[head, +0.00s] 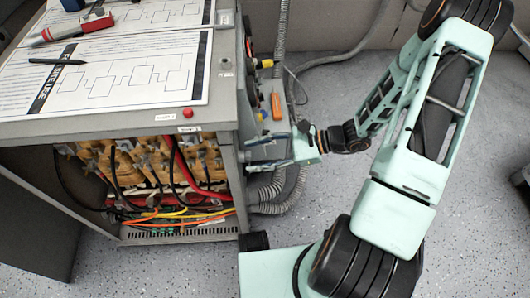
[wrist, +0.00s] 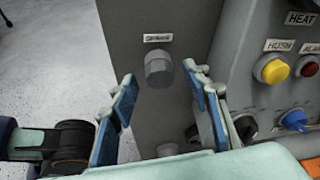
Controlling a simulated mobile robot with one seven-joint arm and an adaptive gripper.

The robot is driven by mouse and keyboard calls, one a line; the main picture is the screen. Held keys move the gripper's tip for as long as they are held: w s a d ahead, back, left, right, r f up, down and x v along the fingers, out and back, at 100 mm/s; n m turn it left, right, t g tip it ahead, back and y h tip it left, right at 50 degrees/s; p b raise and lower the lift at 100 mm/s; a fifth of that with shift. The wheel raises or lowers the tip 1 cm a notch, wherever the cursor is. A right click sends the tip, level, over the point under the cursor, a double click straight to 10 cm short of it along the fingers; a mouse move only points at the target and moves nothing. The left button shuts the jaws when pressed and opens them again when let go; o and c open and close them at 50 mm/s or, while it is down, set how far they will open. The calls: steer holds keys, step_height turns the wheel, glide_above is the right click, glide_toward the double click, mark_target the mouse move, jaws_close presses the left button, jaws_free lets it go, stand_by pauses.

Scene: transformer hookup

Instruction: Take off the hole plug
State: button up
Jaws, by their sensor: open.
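A grey, round, faceted plug (wrist: 158,68) sticks out of the side panel in the wrist view, under a small white label (wrist: 158,38). I take it to be the hole plug; the label is too blurred to read surely. My gripper (wrist: 160,82) is open, with one blue-padded finger at lower left of the plug and one at its right. The plug shows between and slightly beyond the fingertips, and nothing is held. In the head view my gripper (head: 272,150) is beside the cabinet's right side, and the plug cannot be made out there.
The grey cabinet (head: 228,100) has an open front with coils and coloured wires. Yellow (wrist: 272,69), red (wrist: 307,67) and blue (wrist: 293,120) controls are on the panel to the right. Grey hoses (head: 283,190) run below my gripper.

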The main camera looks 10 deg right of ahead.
steer(key=shift+c, duration=0.2)
jaws_close()
stand_by(0.4)
